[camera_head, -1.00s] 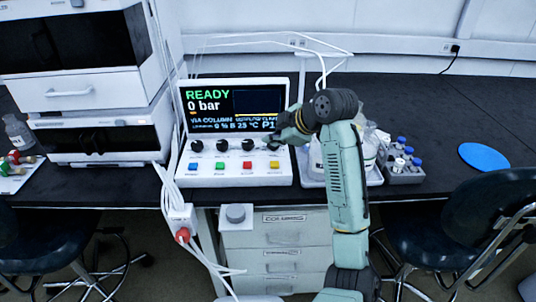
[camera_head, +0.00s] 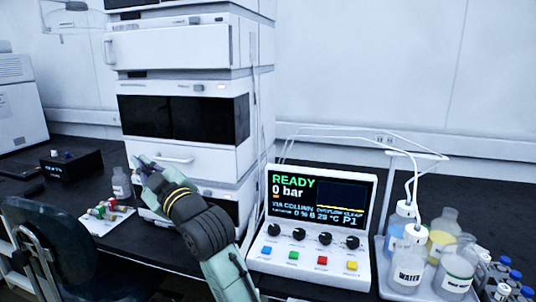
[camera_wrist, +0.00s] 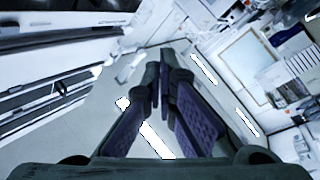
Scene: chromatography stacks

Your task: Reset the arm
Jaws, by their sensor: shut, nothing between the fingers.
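My arm rises from the bottom of the head view, and my gripper (camera_head: 143,167) is at its upper left end, in front of the lower part of the white chromatography stack (camera_head: 180,130). In the wrist view my gripper (camera_wrist: 163,62) has its two dark fingers together at the tips, with nothing between them. The wrist camera looks upward past the fingers to ceiling lights, with the white stack tilted along the left side. I cannot tell from the head view whether the fingers touch the stack.
The control panel (camera_head: 318,225) reads READY, 0 bar, right of my arm. Bottles stand in a tray (camera_head: 392,285) at the right. A small mat with coloured-capped items (camera_head: 108,210), a clear bottle (camera_head: 121,183) and a black box (camera_head: 71,165) are at the left. A chair (camera_head: 60,240) stands in front.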

